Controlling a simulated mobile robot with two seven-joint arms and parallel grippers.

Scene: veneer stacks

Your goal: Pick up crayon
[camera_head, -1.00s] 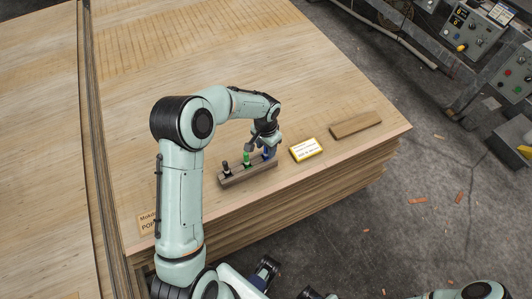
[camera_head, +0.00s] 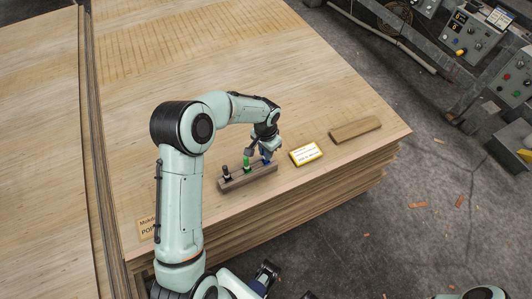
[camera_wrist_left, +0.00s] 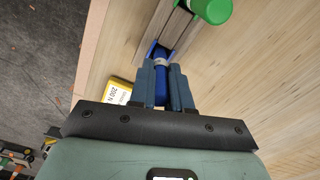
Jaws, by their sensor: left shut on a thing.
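The blue crayon (camera_wrist_left: 160,88) is between the two fingers of my left gripper (camera_wrist_left: 166,72) in the left wrist view. The gripper is shut on it. The crayon's light band is at the blue-edged slot of the wooden holder (camera_head: 236,184); I cannot tell whether it is clear of the slot. In the head view my left gripper (camera_head: 265,154) is at the holder's right end and hides most of the blue crayon. A green crayon (camera_head: 246,161) stands in the middle of the holder, and it also shows in the wrist view (camera_wrist_left: 212,9). A black crayon (camera_head: 226,172) stands at the left end.
The holder is near the front edge of a veneer stack (camera_head: 230,65). A yellow-edged sign (camera_head: 306,154) and a wooden strip (camera_head: 355,129) lie to its right. A label (camera_head: 148,228) lies at the left front. The stack is bare behind the holder.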

